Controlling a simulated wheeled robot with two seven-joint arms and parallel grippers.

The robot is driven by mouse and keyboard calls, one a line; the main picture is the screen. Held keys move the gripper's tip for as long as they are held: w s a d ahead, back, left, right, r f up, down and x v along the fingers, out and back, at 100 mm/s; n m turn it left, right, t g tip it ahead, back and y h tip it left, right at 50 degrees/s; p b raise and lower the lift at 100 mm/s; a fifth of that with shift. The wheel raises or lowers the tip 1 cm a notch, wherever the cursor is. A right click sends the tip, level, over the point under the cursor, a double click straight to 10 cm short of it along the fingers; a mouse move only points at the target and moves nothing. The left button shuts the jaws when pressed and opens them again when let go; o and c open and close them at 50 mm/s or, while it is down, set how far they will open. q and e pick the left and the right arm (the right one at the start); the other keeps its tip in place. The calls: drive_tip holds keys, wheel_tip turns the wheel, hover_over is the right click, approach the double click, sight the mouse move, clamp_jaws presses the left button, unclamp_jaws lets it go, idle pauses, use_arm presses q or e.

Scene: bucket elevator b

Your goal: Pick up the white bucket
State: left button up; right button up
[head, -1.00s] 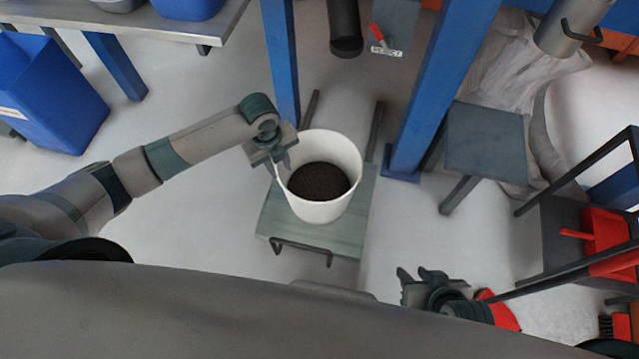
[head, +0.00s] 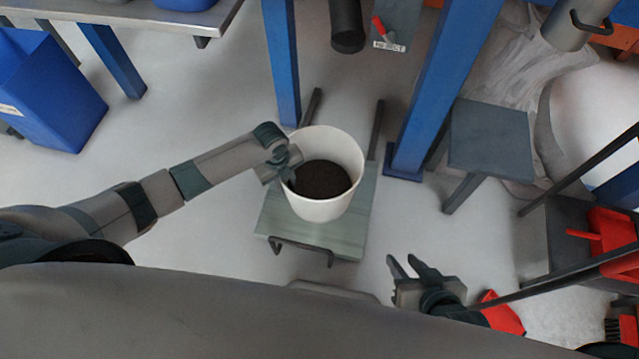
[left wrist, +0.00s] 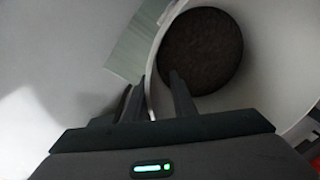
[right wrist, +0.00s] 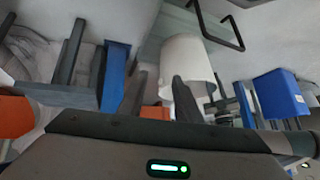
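The white bucket (head: 322,209) stands upright on a grey-green platform (head: 345,238) and holds dark granular material (head: 322,180). My left gripper (head: 288,176) is at the bucket's left rim. In the left wrist view its fingers (left wrist: 157,92) are apart, one outside and one inside the bucket's wall (left wrist: 150,88), with a gap between them. My right gripper (head: 407,262) is open and empty, low and to the right of the platform. The right wrist view shows the bucket (right wrist: 187,62) beyond its parted fingers (right wrist: 160,92).
Blue posts (head: 283,65) (head: 435,90) rise behind the platform on both sides. A grey stool (head: 490,138) stands to the right. A black spout (head: 345,28) hangs above and behind the bucket. A blue bin (head: 50,95) is far left. Floor left of the platform is clear.

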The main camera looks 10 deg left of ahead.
use_arm(q)
drive_tip(key=shift+f, duration=0.1)
use_arm(e)
drive_tip(key=shift+d, duration=0.1)
